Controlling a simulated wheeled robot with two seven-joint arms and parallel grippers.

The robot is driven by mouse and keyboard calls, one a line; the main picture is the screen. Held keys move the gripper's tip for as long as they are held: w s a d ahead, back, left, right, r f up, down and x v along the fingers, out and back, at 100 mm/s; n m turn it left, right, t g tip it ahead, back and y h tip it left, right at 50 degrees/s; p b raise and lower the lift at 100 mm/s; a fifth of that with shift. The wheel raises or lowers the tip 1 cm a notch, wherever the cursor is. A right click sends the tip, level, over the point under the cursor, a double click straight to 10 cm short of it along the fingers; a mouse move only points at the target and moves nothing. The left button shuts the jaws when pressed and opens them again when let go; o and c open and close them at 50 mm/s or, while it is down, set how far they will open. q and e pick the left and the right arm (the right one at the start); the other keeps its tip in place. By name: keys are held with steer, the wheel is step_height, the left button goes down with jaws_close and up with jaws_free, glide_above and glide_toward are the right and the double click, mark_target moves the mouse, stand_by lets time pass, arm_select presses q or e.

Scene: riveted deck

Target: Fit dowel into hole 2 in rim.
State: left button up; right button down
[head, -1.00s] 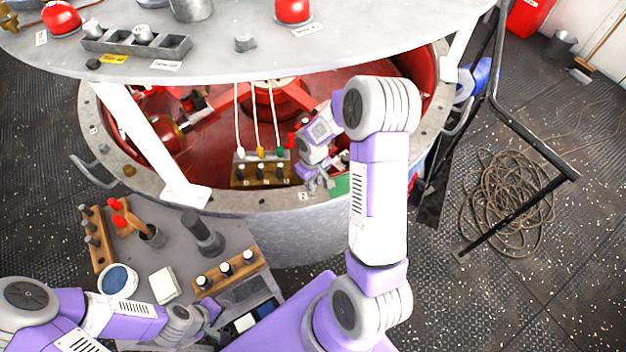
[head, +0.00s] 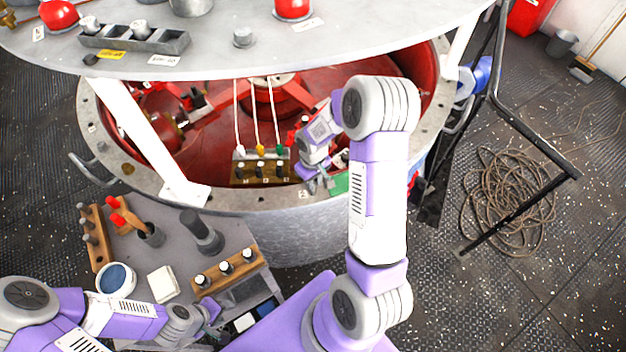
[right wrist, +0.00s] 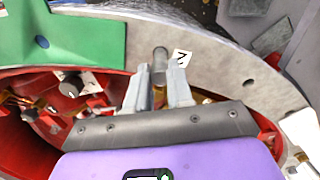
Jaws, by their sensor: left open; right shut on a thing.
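My right gripper (right wrist: 161,78) is shut on the dowel (right wrist: 160,60), a grey cylinder that shows between and just beyond its fingertips. The dowel is over the grey rim (right wrist: 215,75), beside the label marked 2 (right wrist: 181,58). Hole 2 itself is not visible, and I cannot tell whether the dowel's end is in it. In the head view the right gripper (head: 317,184) is at the front of the rim (head: 265,200), close to the label (head: 304,194); the dowel is hard to make out there. My left gripper (head: 212,318) is open over the bench at lower left.
A green piece (right wrist: 95,38) lies on the rim beside the right gripper. A wooden block with connectors (head: 261,172) and hanging cables stands just left of it. A round grey plate (head: 330,40) overhangs the red interior. The bench holds wooden racks (head: 228,272) and a cup (head: 116,280).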

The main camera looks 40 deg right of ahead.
steer(key=shift+f+b, duration=0.6)
steer(key=shift+f, duration=0.05)
steer(key=c, duration=0.9)
jaws_free()
steer(key=shift+r, duration=0.1)
step_height(320, 180, up, 7)
steer(key=shift+r+p, duration=0.2)
steer(key=shift+p, duration=0.2)
steer(key=shift+s+f, duration=0.1)
